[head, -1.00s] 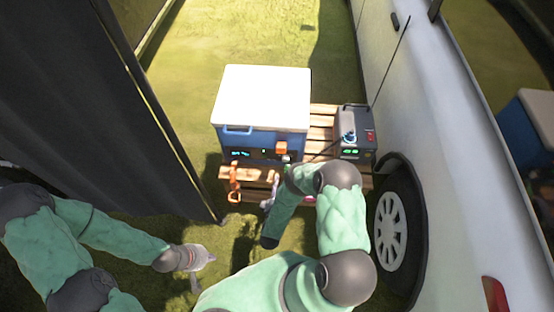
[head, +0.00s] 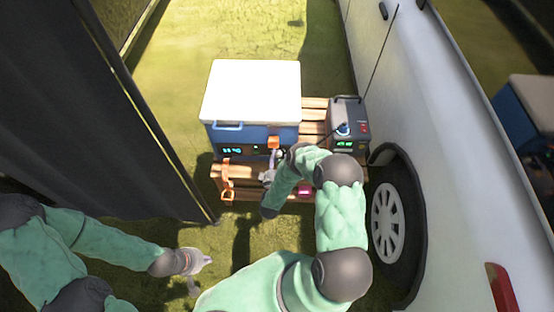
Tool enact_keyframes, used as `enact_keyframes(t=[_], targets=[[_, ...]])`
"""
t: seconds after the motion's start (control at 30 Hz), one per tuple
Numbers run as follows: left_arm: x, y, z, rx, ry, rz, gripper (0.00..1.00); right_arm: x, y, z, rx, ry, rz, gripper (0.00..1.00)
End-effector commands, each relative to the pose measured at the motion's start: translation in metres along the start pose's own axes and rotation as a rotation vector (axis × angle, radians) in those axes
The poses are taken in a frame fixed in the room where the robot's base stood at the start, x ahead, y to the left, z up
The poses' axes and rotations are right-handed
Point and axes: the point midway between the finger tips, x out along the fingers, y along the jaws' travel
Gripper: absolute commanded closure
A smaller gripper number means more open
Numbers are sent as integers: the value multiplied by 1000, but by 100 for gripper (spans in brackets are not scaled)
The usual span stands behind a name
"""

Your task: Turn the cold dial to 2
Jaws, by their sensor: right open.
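A blue cooler (head: 225,136) with a white lid (head: 252,90) stands on a wooden pallet. Its dark front panel has a lit display (head: 232,151) at the left and a small green light (head: 256,149) further right. I cannot make out the cold dial or its numbers; my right gripper and forearm cover part of the panel's right side. My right gripper (head: 271,166) is open, close in front of the panel's right part, below an orange piece (head: 274,142). I cannot tell whether it touches anything. My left gripper (head: 205,261) hangs low over the grass, away from the cooler; its jaws are unclear.
A grey power unit (head: 347,124) with a green display stands on the pallet (head: 314,112), right of the cooler. An orange strap (head: 228,181) hangs at the pallet's front left. A white vehicle (head: 450,150) bounds the right, a dark curtain (head: 90,110) the left.

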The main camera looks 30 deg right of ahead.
Motion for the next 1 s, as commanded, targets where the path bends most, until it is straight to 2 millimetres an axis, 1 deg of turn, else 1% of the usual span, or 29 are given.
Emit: enact_keyframes(t=[0.13,0.17,0.2,0.27,0.3,0.33,0.37,0.67,0.87,1.0], targets=[[0,0,0,0,0,0,100,0,0,0,0,0,0,45],[0,0,0,0,0,0,100,0,0,0,0,0,0,50],[0,0,0,0,0,0,100,0,0,0,0,0,0,62],[0,0,0,0,0,0,100,0,0,0,0,0,0,79],[0,0,0,0,0,0,100,0,0,0,0,0,0,90],[0,0,0,0,0,0,100,0,0,0,0,0,0,98],[0,0,0,0,0,0,100,0,0,0,1,1,-1,100],[-1,0,0,0,0,0,100,0,0,-1,22,2,-3,100],[-2,1,0,0,0,0,100,0,0,-2,107,-1,-11,100],[-3,1,0,0,0,0,100,0,1,-3,210,-6,-20,100]])
